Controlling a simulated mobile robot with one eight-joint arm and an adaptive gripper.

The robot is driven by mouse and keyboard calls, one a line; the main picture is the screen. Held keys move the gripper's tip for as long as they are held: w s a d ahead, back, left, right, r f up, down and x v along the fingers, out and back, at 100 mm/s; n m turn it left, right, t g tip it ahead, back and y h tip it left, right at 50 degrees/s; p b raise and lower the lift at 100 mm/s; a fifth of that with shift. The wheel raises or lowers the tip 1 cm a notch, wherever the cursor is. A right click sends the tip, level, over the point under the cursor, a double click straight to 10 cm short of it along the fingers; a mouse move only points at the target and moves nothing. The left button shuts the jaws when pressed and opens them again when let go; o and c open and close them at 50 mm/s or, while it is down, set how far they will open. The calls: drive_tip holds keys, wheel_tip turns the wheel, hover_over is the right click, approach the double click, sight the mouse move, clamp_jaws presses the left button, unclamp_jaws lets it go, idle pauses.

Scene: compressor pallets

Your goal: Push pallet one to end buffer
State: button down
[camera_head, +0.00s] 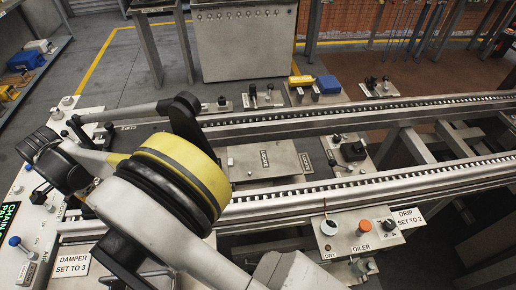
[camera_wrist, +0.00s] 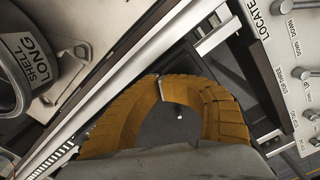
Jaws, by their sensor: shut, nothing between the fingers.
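In the wrist view my gripper (camera_wrist: 160,80) has its orange ribbed fingers curved together with their tips meeting, and nothing shows between them. Beside it at the upper left is a grey plate (camera_wrist: 84,72) carrying a dark round part labelled SHELL LONG (camera_wrist: 38,62). I cannot tell whether this plate is pallet one. A conveyor rail (camera_wrist: 125,85) runs diagonally between that plate and my fingers. In the head view a flat grey plate (camera_head: 247,168) lies between the two conveyor chains (camera_head: 340,185). My arm hides the conveyor's left part, and my fingertips cannot be made out there. No end buffer label is readable.
A panel with LOCATE and STOP levers (camera_wrist: 290,70) stands close right of my fingers in the wrist view. In the head view an oiler panel (camera_head: 345,240) borders the near rail. Small control blocks (camera_head: 263,98) line the far rail. The right chain stretch looks clear.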

drive_tip(key=shift+s+a+f+p, duration=0.15)
drive_tip(key=shift+s+a, duration=0.15)
drive_tip(key=shift+a, duration=0.8)
drive_tip(key=shift+s+a+r+p, duration=0.15)
drive_tip(key=shift+s+a, duration=0.15)
drive_tip(key=shift+a, duration=0.75)
drive_tip(key=shift+s+a, duration=0.2)
drive_tip(key=shift+a, duration=0.75)
drive_tip(key=shift+s, duration=0.1)
drive_tip(key=shift+s+a+r+p, duration=0.1)
drive_tip(key=shift+a+p, duration=0.3)
drive_tip(key=shift+a, duration=0.4)
drive_tip(key=shift+d, duration=0.35)
drive_tip(key=shift+r, duration=0.45)
drive_tip(key=r, duration=0.1)
drive_tip(key=p, duration=0.1)
drive_tip(key=r+p, duration=0.1)
drive_tip(key=shift+s+a+r, duration=0.3)
drive_tip(key=shift+s+r, duration=0.05)
wheel_tip(320, 180, up, 6)
drive_tip(key=w+p, duration=0.1)
drive_tip(key=p, duration=0.2)
drive_tip(key=shift+d, duration=0.35)
